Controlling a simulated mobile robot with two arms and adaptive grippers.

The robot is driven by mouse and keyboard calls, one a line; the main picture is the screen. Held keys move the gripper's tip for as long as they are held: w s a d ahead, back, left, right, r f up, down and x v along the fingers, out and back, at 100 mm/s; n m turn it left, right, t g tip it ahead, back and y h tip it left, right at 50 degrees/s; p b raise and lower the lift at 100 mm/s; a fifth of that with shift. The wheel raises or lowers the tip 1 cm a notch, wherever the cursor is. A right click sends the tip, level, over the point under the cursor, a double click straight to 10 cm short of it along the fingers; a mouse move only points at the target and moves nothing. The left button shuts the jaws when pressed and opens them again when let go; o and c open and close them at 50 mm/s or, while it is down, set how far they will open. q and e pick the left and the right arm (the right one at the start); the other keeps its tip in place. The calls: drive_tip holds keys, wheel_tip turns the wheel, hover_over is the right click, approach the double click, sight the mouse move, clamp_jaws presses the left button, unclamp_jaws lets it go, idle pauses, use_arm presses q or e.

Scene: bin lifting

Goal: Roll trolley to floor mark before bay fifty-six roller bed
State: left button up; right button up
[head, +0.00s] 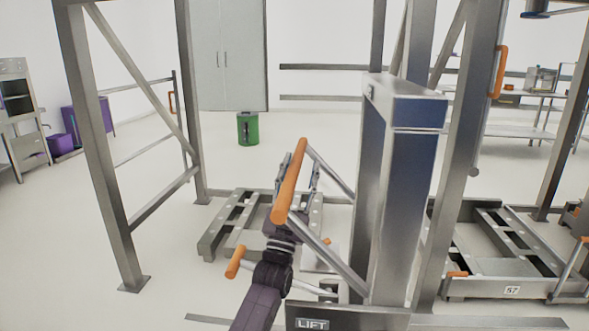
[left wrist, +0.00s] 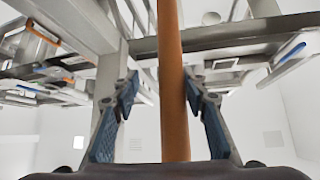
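The trolley (head: 415,190) stands upright at centre right, a grey column with blue panels and a base plate marked LIFT (head: 312,324). Its orange push handle (head: 290,182) sticks out to the left on grey bars. My left gripper (head: 298,172) is at this handle, partly hidden behind it. In the left wrist view the orange bar (left wrist: 172,90) runs between the two open fingers (left wrist: 160,90); the right finger is close to it, with a gap on the left. A low roller bed (head: 225,225) lies behind the handle; its number is not visible. My right gripper is not in view.
Another roller bed marked 57 (head: 478,287) lies to the right. Steel frame posts (head: 98,150) stand left and right of the trolley. A green bin (head: 248,130) stands farther back. A grey strip (head: 205,321) lies on the front floor. The left floor is clear.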

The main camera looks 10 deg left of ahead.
use_arm(q)
drive_tip(key=shift+a, duration=0.1)
drive_tip(key=shift+s+a+f, duration=0.1)
drive_tip(key=d+v, duration=0.1)
drive_tip(key=v, duration=1)
drive_tip(key=shift+s+a+f, duration=0.2)
drive_tip(key=shift+a+f, duration=0.1)
drive_tip(key=shift+f, duration=0.05)
drive_tip(key=shift+r, duration=0.1)
